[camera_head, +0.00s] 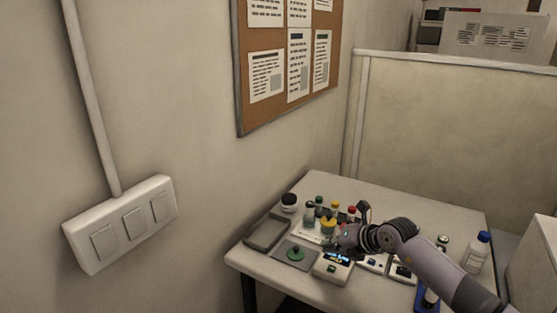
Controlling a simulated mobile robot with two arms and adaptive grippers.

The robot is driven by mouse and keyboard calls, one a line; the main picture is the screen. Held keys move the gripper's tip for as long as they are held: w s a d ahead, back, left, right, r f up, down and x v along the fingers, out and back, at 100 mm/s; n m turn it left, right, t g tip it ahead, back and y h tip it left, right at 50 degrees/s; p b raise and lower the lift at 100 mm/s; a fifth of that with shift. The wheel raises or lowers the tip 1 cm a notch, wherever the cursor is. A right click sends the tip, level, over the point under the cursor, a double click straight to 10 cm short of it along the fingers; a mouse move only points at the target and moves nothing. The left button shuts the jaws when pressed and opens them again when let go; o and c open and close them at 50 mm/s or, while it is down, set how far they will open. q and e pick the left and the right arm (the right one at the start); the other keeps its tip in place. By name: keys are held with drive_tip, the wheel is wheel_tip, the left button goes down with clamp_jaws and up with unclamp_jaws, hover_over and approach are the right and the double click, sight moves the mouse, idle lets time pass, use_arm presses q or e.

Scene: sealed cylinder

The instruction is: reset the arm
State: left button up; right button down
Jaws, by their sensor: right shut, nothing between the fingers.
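My right arm comes in from the lower right and reaches over the white table (345,190). My right gripper (338,241) is at the arm's left end, low over the small items in the middle of the table. It is shut and holds nothing; its fingertips are small and hard to make out. A device with a small lit display (333,266) lies just below the gripper. My left gripper is out of view.
Several small bottles with coloured caps stand behind the gripper. A grey tray (267,233) and a grey plate with a green knob (295,254) are at the left. A blue-capped white bottle (477,254) stands at the right. The table's back is clear, before a partition (450,120).

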drive_tip(key=s+a+r+m+t+y, duration=0.65)
drive_tip(key=a+r, duration=0.35)
drive_tip(key=a, duration=0.2)
drive_tip(key=s+d+f+m+t+h, duration=0.1)
drive_tip(key=s+d+m+t+h, duration=0.15)
drive_tip(key=d+m+h, duration=0.4)
drive_tip(key=s+d+m+t+h, duration=0.2)
drive_tip(key=d+m+t+h, duration=0.15)
drive_tip(key=m, duration=0.55)
drive_tip(key=s+d+f+m+g+h, duration=0.5)
drive_tip(key=s+d+f+m+g, duration=0.15)
drive_tip(key=f, duration=0.25)
drive_tip(key=s+a+f+m+g+y, duration=0.1)
drive_tip(key=s+f+g, duration=0.5)
drive_tip(key=s, duration=0.6)
drive_tip(key=s+a+f+m+g+y, duration=0.15)
drive_tip(key=s+f+g, duration=0.45)
drive_tip(key=s, duration=0.7)
wheel_tip(320, 180, down, 29)
drive_tip(key=s+b, duration=0.1)
drive_tip(key=s+d+f+g+b, duration=0.1)
drive_tip(key=s+d+f, duration=0.2)
drive_tip(key=s+f, duration=1.3)
drive_tip(key=shift+s+d+f, duration=0.15)
drive_tip(key=shift+s+f, duration=0.15)
drive_tip(key=shift+s, duration=0.05)
